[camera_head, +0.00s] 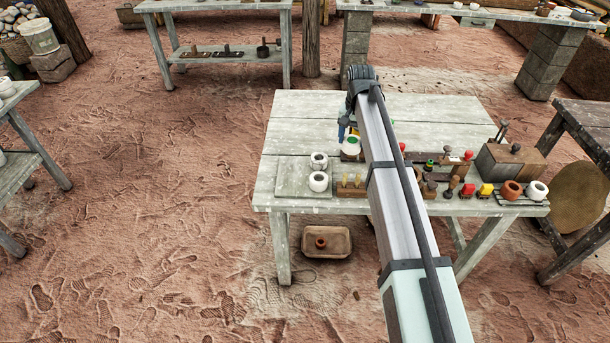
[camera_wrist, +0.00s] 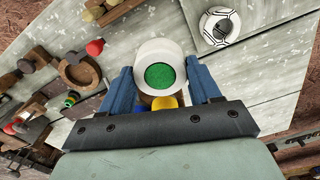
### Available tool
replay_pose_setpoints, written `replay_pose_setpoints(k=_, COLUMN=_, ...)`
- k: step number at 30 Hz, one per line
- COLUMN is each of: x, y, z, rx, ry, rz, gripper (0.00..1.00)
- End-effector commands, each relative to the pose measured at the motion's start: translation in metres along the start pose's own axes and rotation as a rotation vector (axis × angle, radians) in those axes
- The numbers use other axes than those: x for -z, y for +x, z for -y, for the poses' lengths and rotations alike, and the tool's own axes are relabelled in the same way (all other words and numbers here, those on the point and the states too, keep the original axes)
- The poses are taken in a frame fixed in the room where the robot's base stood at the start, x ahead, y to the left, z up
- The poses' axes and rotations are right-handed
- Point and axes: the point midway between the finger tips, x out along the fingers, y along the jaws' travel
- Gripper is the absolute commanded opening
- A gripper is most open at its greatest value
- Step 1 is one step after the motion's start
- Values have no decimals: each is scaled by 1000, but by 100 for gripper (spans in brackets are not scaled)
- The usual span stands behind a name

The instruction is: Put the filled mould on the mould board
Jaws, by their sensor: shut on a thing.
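My gripper (camera_head: 349,134) is shut on a white round mould (camera_head: 351,147) with a green filling, above the left-middle of the work table. In the wrist view the filled mould (camera_wrist: 160,68) sits between the two blue fingers (camera_wrist: 162,85), its green face towards the camera. A flat grey-white board (camera_head: 292,180), apparently the mould board, lies at the table's left end, left of my gripper. Two white round moulds (camera_head: 318,181) stand along its right side. One white mould with black lines (camera_wrist: 220,28) shows at the upper right in the wrist view.
A wooden block with yellow pegs (camera_head: 351,188) stands right of the board. Stamps, red and yellow items, a terracotta pot (camera_head: 512,190) and a wooden box (camera_head: 509,160) crowd the table's right side. The board's left part is bare. A clay tray (camera_head: 326,242) lies on the ground.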

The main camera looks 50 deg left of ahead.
Motion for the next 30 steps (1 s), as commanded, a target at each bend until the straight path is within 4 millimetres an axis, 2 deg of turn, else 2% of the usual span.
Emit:
replay_pose_setpoints(k=1, x=-7, y=-1, z=22, rx=0, ry=-27, rz=0, gripper=26)
replay_pose_setpoints(k=6, x=-33, y=-2, z=84, rx=1, ry=-104, rz=-1, gripper=26)
replay_pose_setpoints(k=12, x=-58, y=-3, z=137, rx=1, ry=-163, rz=-2, gripper=26)
replay_pose_setpoints(k=18, x=-79, y=-4, z=177, rx=1, ry=-157, rz=-2, gripper=26)
replay_pose_setpoints(k=30, x=-76, y=-5, z=178, rx=-1, ry=145, rz=1, gripper=26)
